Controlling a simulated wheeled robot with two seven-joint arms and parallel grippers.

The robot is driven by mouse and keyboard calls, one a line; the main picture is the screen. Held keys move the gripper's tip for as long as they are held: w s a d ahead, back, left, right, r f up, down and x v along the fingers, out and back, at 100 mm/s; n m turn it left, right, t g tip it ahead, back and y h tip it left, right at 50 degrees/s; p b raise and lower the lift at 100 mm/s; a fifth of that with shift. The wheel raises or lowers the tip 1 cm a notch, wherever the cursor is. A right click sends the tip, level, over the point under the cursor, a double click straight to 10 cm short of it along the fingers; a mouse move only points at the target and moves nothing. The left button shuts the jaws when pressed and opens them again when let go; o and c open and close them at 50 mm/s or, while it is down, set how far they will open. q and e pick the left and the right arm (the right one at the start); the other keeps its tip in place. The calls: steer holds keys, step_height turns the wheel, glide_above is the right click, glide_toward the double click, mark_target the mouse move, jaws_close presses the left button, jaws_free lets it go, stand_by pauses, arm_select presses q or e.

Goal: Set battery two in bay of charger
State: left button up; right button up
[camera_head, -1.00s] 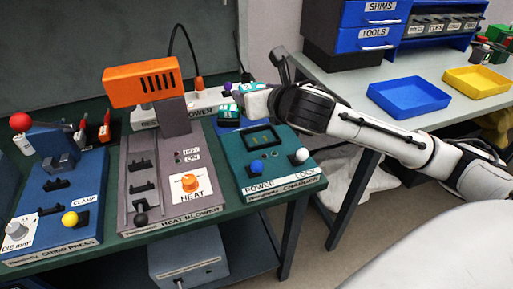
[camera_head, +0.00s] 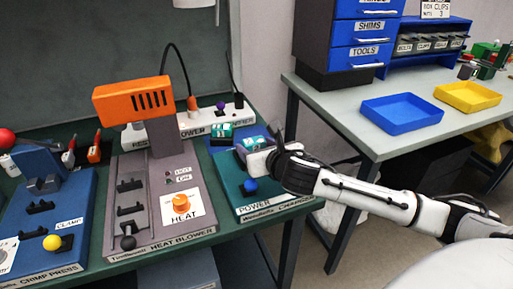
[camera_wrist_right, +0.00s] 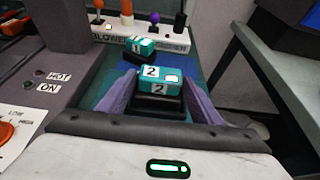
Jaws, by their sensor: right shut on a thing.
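Battery two (camera_wrist_right: 160,84) is a teal block with white "2" labels and a black lower part. It sits between the two purple fingers of my right gripper (camera_head: 258,152), which is shut on it. The gripper is above the back part of the green charger (camera_head: 228,180). Battery one (camera_wrist_right: 141,46) stands behind, apart from battery two. My left gripper is not in view.
The heat blower (camera_head: 155,190) stands left of the charger, with its orange head (camera_head: 133,100) raised. A blue knob (camera_head: 250,186) is at the charger's front. A power strip (camera_head: 193,122) lies behind. The side table (camera_head: 370,130) is to the right, across a gap.

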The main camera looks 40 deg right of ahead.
steer(key=shift+r, duration=0.15)
steer(key=o, duration=1.3)
steer(key=shift+f, duration=0.25)
steer(key=shift+o, duration=0.2)
steer(key=shift+r, duration=0.2)
steer(key=v, duration=1.2)
steer(key=shift+p, duration=0.4)
